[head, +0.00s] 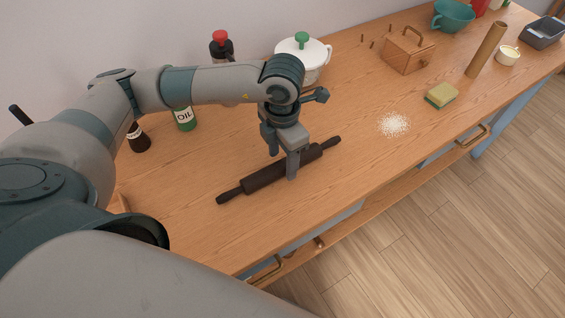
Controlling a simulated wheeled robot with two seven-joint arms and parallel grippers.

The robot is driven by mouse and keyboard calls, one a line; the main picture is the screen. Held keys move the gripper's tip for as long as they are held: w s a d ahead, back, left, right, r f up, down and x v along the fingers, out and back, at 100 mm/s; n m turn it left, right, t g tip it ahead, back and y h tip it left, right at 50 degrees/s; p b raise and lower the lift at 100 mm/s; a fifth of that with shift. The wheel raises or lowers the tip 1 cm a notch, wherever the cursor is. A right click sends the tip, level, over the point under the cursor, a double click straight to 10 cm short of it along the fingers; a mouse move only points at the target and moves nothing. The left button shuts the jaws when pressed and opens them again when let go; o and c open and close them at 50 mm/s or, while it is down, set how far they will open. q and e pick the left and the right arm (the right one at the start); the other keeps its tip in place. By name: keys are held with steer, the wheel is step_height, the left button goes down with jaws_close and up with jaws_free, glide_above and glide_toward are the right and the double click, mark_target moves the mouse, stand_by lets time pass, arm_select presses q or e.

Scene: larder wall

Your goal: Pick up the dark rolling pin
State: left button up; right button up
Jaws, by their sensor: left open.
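The dark rolling pin (263,179) lies on the wooden counter, slanting from lower left to upper right, with a handle at each end. My left gripper (289,172) points down at the pin, right of its middle, and hides part of the barrel. One finger shows in front of the pin on its near side. The gripper is open. I cannot tell whether the fingers touch the pin. My right gripper is not in view.
A green-labelled bottle (184,118), a dark bottle (138,138), a red-capped bottle (221,46) and a white pot (303,52) stand behind my arm. White powder (393,124), a sponge (441,95) and a wooden box (409,52) are to the right. The counter in front of the pin is clear.

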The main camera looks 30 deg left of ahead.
arm_select(q)
steer(key=shift+f, duration=1.15)
steer(key=c, duration=1.4)
steer(key=shift+o, duration=0.2)
steer(key=shift+r, duration=0.1)
